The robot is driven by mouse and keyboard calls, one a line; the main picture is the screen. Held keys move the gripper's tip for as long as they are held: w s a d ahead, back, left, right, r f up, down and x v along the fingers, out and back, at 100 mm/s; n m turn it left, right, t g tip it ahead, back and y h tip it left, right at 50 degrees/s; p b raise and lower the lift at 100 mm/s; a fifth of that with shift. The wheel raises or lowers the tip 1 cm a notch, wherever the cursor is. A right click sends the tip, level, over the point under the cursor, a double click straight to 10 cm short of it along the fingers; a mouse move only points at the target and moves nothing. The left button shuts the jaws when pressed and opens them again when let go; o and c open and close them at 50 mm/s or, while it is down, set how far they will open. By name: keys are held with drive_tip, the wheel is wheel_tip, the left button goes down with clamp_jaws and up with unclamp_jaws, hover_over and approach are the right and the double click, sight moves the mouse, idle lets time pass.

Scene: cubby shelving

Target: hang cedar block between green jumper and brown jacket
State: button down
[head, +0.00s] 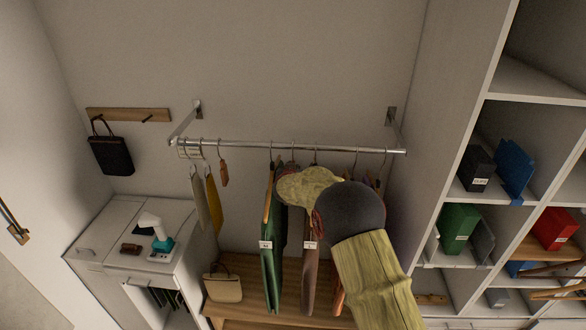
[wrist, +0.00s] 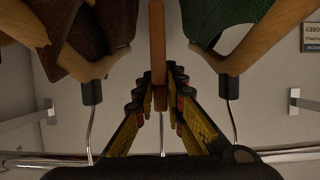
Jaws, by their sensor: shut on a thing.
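My gripper (wrist: 160,78) is shut on the cedar block (wrist: 157,40), a slim reddish-brown bar, in the wrist view. A thin metal hook runs from the block between my fingers toward the rail; whether it rests on the rail is hidden. The brown jacket (wrist: 85,35) on its wooden hanger is left of the block, the green jumper (wrist: 235,25) right of it, with gaps on both sides. In the head view the green jumper (head: 269,265) hangs left of the brown jacket (head: 310,265). My arm hides the gripper and held block there.
The metal rail (head: 245,145) also carries light and mustard garments (head: 214,205) and a small reddish-brown piece (head: 224,172) at left. More hangers crowd behind my arm. A wooden bench (head: 235,312) with a beige bag (head: 222,287) is below. Cubby shelving (head: 465,95) stands at right.

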drive_tip(key=shift+f, duration=0.25)
drive_tip(key=c, duration=1.8)
unclamp_jaws()
drive_tip(key=shift+o, duration=0.2)
